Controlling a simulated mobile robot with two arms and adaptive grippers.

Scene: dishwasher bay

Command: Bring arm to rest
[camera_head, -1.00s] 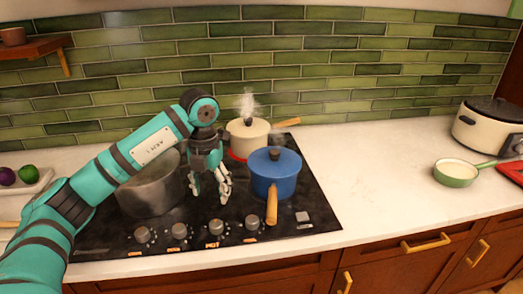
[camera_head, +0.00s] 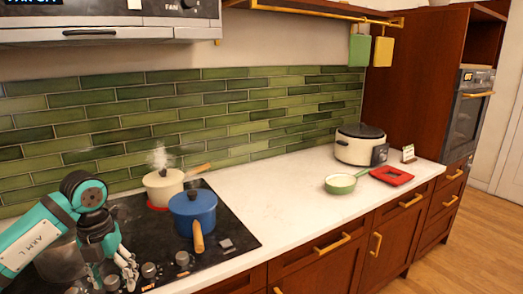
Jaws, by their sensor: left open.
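My left arm (camera_head: 35,248) comes in from the left edge, bent at the elbow joint, with its gripper hanging down. My left gripper (camera_head: 116,280) is open and empty over the front left of the black cooktop (camera_head: 222,226). It is left of the blue pot (camera_head: 195,214) and apart from it. The blue pot has its lid on and its wooden handle points to the front. A cream pot (camera_head: 163,187) steams behind it on a red-glowing burner. A grey pot (camera_head: 60,262) is mostly hidden behind my arm. My right gripper is out of view.
The white counter (camera_head: 272,196) is clear right of the cooktop. Farther right are a green pan (camera_head: 341,185), a red trivet (camera_head: 391,175) and a cream slow cooker (camera_head: 359,147). A range hood (camera_head: 110,25) hangs above. A wall oven (camera_head: 468,115) stands at the far right.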

